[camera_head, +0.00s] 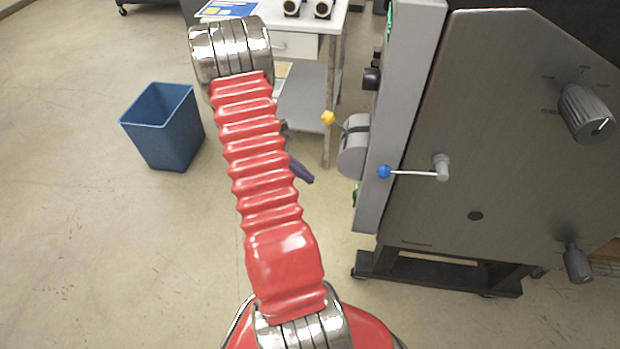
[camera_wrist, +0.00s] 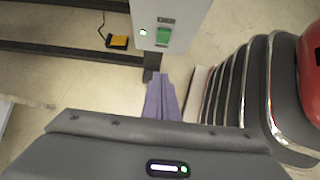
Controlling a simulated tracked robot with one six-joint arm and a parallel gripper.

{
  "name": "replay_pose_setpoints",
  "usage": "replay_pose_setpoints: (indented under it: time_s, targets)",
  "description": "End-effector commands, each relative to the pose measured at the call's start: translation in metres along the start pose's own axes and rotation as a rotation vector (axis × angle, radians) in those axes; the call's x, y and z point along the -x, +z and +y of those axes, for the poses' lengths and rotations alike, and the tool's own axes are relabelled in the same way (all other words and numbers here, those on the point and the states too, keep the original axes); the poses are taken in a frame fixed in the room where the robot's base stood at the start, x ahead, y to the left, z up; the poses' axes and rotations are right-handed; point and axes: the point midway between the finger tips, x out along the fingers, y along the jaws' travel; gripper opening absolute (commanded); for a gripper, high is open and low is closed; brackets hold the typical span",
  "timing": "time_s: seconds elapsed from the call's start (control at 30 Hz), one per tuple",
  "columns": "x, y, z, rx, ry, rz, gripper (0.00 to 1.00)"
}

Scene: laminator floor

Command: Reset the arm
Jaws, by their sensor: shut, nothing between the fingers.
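My arm, red and ribbed with chrome joints, rises through the middle of the head view and bends over at its top. My gripper (camera_wrist: 162,84) shows in the wrist view as two purple-grey fingers pressed together, with nothing between them. In the head view only a fingertip part of my gripper (camera_head: 304,174) shows to the right of the arm; the arm hides the rest. In the wrist view the fingers point toward the foot of a pale machine panel with a green button (camera_wrist: 163,36). They seem apart from it, though the exact gap is unclear.
The grey machine (camera_head: 480,140) stands at right, with a blue-knobbed lever (camera_head: 384,171) and a yellow-knobbed lever (camera_head: 328,117). A white table (camera_head: 335,20) stands behind the arm. A blue bin (camera_head: 163,128) is at left. A yellow pedal (camera_wrist: 117,42) lies on the floor. Open floor is at left.

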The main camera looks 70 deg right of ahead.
Motion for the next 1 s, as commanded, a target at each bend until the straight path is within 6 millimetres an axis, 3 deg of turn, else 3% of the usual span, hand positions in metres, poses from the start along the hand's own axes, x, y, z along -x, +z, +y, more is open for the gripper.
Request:
replay_pose_setpoints:
  time_s: [0.77, 0.93, 1.0]
  targets:
    - [0.001, -0.003, 0.000, -0.040, 0.002, 0.008, 0.00]
    - [-0.009, -0.015, -0.030, -0.149, -0.070, 0.047, 0.00]
    - [-0.004, -0.014, -0.043, -0.206, -0.096, 0.074, 0.00]
